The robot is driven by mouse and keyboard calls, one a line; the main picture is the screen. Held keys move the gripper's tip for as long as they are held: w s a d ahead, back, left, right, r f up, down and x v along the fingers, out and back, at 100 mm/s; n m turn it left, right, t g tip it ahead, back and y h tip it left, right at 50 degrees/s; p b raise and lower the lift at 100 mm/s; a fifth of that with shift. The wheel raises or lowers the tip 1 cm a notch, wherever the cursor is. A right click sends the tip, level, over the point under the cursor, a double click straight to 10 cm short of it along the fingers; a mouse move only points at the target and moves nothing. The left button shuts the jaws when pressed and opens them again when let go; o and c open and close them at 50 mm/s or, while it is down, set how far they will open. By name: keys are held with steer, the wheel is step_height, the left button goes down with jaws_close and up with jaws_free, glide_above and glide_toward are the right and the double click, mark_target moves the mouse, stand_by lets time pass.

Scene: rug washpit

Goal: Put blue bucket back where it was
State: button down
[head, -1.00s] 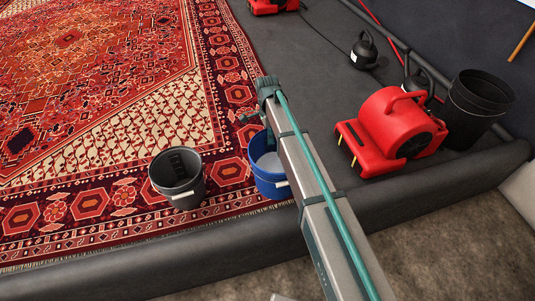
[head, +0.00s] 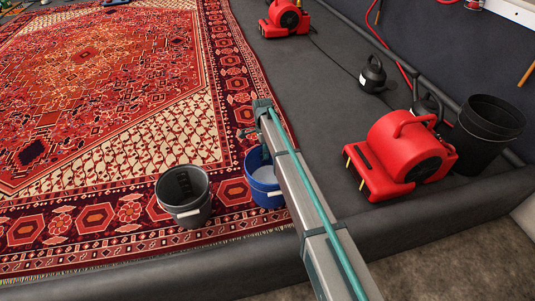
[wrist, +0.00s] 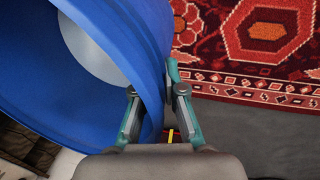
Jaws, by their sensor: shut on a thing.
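The blue bucket (head: 264,191) is at the right front edge of the rug in the head view, partly hidden behind my arm. Pale, greyish contents or a pale bottom show inside it. In the wrist view the blue bucket (wrist: 105,105) fills the upper left, close and tilted in the picture. My gripper (wrist: 157,92) is shut on its wall at the rim, one finger inside and one outside. Whether the bucket's base touches the rug cannot be told.
A dark grey bucket (head: 184,198) stands on the rug (head: 120,130) just left of the blue one. To the right are a red blower (head: 405,155), a black bin (head: 485,130) and a black round weight (head: 372,75). A padded grey curb (head: 150,262) runs along the front.

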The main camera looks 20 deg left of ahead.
steer(key=shift+w+a+f, duration=0.25)
steer(key=f, duration=0.4)
steer(key=shift+w+a+f, duration=0.15)
steer(key=shift+w+a, duration=0.15)
steer(key=shift+a, duration=0.05)
steer(key=c, duration=1.3)
jaws_free()
steer(key=shift+f, duration=0.1)
steer(key=r, duration=0.4)
steer(key=w+a+r, duration=0.1)
steer(key=r, duration=0.3)
steer(key=w+r, duration=0.1)
steer(key=r, duration=0.3)
steer(key=shift+a, duration=0.15)
steer(key=shift+f, duration=0.1)
